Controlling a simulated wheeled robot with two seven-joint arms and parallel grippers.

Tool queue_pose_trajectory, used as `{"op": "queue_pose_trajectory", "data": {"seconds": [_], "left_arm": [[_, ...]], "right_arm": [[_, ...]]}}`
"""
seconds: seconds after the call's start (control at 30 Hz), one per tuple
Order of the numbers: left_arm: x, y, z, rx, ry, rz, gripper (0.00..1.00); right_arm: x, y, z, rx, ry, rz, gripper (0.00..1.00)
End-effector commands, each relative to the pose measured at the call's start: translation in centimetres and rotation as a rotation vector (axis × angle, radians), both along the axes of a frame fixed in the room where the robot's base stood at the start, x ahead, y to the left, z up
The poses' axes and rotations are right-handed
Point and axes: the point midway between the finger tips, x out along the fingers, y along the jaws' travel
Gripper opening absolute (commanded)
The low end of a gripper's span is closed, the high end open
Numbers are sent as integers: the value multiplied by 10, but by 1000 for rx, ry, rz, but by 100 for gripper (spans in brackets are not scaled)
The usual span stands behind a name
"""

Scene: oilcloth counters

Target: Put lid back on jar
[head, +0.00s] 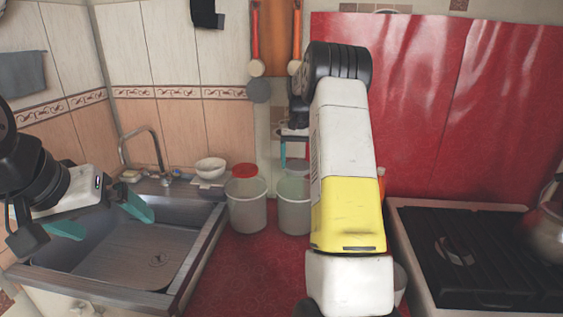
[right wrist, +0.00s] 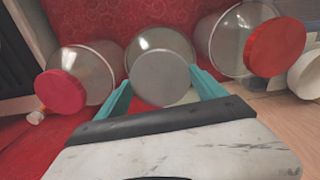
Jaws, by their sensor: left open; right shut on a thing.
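A clear jar (head: 294,208) stands on the red counter, partly covered by my right arm; it is the middle jar in the right wrist view (right wrist: 150,42). A round grey lid (right wrist: 160,77) is between the teal fingers of my right gripper (right wrist: 163,92), which is shut on it. The lid lines up with the jar's mouth; I cannot tell whether it rests on the rim or is slightly above it. In the head view the right gripper is just above the jar, partly hidden by my arm. My left gripper (head: 101,218) is open and empty over the sink.
A jar with a red lid (head: 245,170) stands close beside it, near a white bowl (head: 210,168). Another red-lidded jar (right wrist: 85,73) is on the other side, mostly hidden by my arm in the head view. The sink (head: 150,262) is left; the stove (head: 470,255) with a kettle (head: 547,232) is right.

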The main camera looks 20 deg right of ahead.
Motion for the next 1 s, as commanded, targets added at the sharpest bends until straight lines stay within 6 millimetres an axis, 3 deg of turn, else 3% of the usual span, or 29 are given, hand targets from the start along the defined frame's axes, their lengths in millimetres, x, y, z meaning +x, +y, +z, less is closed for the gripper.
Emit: {"op": "queue_pose_trajectory", "data": {"seconds": [1.0], "left_arm": [[0,0,0,0,0,0,100]], "right_arm": [[0,0,-10,0,0,0,42]]}}
